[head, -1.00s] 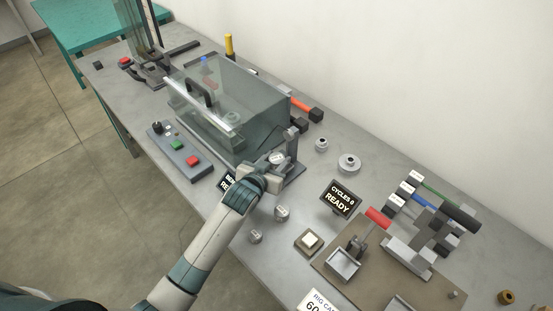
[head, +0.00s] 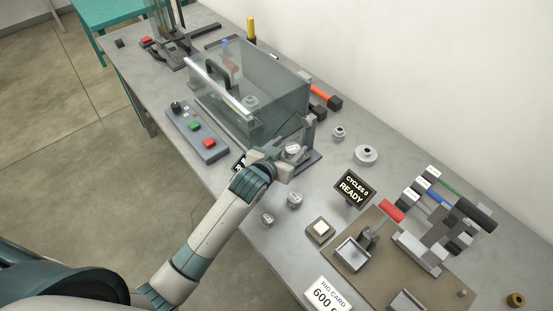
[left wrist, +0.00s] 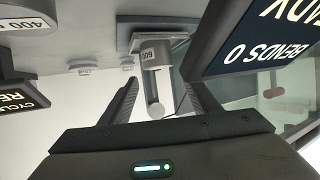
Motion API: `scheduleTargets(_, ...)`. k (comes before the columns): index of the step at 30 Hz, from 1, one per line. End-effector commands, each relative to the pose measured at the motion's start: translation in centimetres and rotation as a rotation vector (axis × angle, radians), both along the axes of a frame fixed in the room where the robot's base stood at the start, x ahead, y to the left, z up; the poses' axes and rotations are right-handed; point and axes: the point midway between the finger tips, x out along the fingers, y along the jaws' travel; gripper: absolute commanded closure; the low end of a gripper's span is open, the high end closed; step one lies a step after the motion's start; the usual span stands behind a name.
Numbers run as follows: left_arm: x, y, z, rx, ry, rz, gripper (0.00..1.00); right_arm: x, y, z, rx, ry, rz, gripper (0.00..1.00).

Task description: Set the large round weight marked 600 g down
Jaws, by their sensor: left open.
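The round metal weight marked 600 (left wrist: 153,55) stands on a grey square plate (left wrist: 128,36) in the left wrist view, which is upside down. Its narrow stem and knob point toward my gripper. In the head view the weight (head: 293,150) shows just beyond my gripper, on the small stand beside the clear-covered box. My left gripper (left wrist: 160,100) is open, with one finger on each side of the knob and a gap visible on both sides. It also shows in the head view (head: 276,164). My right gripper is not in view.
Two small weights (head: 294,200) (head: 267,219) stand near the table's front edge; two more (head: 338,132) (head: 366,155) stand behind. The clear-covered box (head: 245,92), button panel (head: 197,133), display reading READY (head: 354,187) and cable fixture (head: 400,250) surround the spot.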

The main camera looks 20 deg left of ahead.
Motion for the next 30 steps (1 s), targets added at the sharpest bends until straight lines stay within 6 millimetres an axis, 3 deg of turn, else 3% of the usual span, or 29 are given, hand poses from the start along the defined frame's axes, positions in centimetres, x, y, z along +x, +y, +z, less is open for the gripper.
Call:
scheduleTargets(9, -5.0, 0.9, 1.9, -0.001, -0.001, -0.001, 0.44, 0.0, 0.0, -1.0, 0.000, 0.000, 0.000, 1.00)
scheduleTargets(15, -7.2, 1.4, 3.0, -0.001, -0.001, -0.001, 0.44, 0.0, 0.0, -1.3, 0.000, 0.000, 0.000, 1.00)
scheduleTargets(30, -8.2, 1.6, 3.5, -0.001, 0.000, -0.001, 0.44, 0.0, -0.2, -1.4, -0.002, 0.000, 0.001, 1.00)
